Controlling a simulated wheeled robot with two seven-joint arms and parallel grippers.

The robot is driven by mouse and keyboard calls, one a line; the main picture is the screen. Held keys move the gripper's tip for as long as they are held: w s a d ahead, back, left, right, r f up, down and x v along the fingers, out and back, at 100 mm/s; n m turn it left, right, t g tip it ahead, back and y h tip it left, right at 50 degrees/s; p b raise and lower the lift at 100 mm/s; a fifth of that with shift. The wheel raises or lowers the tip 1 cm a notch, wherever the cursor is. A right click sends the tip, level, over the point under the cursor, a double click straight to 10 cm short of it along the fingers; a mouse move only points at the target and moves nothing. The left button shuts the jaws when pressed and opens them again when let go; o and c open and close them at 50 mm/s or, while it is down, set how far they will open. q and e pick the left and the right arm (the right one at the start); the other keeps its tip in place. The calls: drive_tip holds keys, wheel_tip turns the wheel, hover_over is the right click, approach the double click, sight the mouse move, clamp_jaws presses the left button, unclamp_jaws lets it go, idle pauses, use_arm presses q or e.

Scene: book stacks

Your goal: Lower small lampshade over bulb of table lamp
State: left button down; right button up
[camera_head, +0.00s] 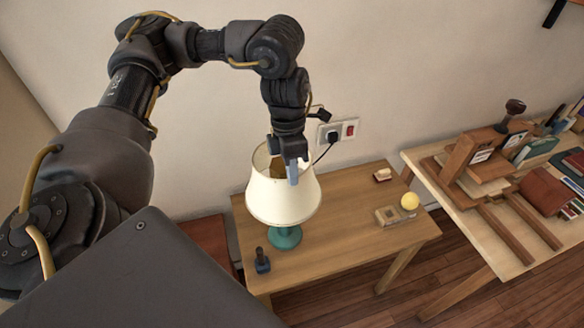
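The cream lampshade (283,202) is around the upper part of the table lamp, with its wide end down. The lamp's teal base (285,238) stands on the small wooden table, showing below the shade. The bulb is hidden, so I cannot tell whether the shade is seated or held slightly above its support. My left gripper (291,172) reaches down from above to the right part of the shade's top rim. A pale finger overlaps the rim; the other finger is not clear, so its grip on the shade is uncertain. My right gripper is out of view.
The small table (345,235) also bears a dark blue stamp-like object (262,261), a yellow ball (410,201) on a small block and a cream block (382,175). A wall socket (333,135) is behind. A workbench (470,215) with wooden tools stands right.

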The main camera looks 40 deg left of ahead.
use_arm(q)
drive_tip(key=shift+w+a+b+x, duration=0.15)
drive_tip(key=shift+b+x, duration=0.35)
drive_tip(key=shift+x, duration=0.3)
drive_tip(key=shift+w+a+b+x, duration=0.15)
drive_tip(key=shift+b+x, duration=0.35)
drive_tip(key=shift+x, duration=0.25)
drive_tip(key=shift+a+b+x, duration=0.15)
drive_tip(key=shift+b+x, duration=0.35)
drive_tip(key=shift+x, duration=0.3)
drive_tip(key=shift+w+f, duration=0.1)
drive_tip(key=c, duration=1.6)
unclamp_jaws()
drive_tip(key=v, duration=1.1)
